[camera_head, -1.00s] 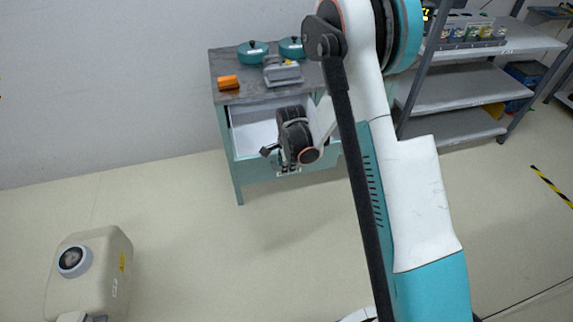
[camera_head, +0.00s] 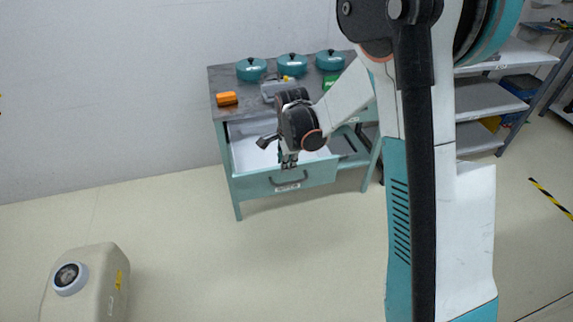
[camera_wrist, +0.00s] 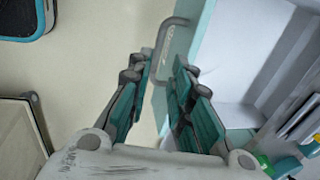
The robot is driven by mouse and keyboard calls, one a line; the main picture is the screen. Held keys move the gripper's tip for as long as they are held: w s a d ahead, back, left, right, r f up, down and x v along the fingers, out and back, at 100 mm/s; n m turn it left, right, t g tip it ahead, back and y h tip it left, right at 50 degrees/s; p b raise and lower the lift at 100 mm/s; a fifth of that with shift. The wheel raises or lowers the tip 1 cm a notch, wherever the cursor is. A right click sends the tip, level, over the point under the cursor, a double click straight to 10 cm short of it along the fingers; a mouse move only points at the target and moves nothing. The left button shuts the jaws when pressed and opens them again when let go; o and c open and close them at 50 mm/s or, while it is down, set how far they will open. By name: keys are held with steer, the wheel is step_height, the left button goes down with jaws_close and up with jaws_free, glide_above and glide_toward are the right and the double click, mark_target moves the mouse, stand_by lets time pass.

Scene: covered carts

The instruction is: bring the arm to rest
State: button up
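My arm reaches from the right side of the head view over a teal cabinet with a grey top (camera_head: 232,113). My gripper (camera_head: 289,165) hangs over the front of the cabinet's open drawer (camera_head: 262,183), close above its handle (camera_head: 291,184). In the wrist view my gripper (camera_wrist: 161,66) has its two fingers apart, with no object held between them. The drawer handle (camera_wrist: 164,35) shows past the fingertips. I cannot tell whether a finger touches it. The drawer's pale inside (camera_wrist: 235,50) looks empty where visible.
Three teal pots (camera_head: 251,69), an orange block (camera_head: 227,98) and a grey item (camera_head: 272,90) stand on the cabinet. A beige jug (camera_head: 100,280) stands on the floor at lower left. Grey shelves (camera_head: 485,97) stand at right. The floor before the cabinet is clear.

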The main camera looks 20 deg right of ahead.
stand_by(0.4)
steer(key=s+r+n+t, duration=0.1)
steer(key=s+r+n, duration=0.35)
steer(key=r, duration=0.55)
steer(key=s+r+n+t, duration=0.1)
steer(key=s+r+n, duration=0.2)
steer(key=s, duration=0.4)
steer(key=s+d+r+n+t, duration=0.1)
steer(key=s+r+n, duration=0.3)
steer(key=s+n, duration=0.2)
steer(key=s+d+r+n+t, duration=0.1)
steer(key=s+r+n+t, duration=0.1)
steer(key=s, duration=0.8)
steer(key=shift+r+n, duration=0.65)
steer(key=shift+n, duration=0.6)
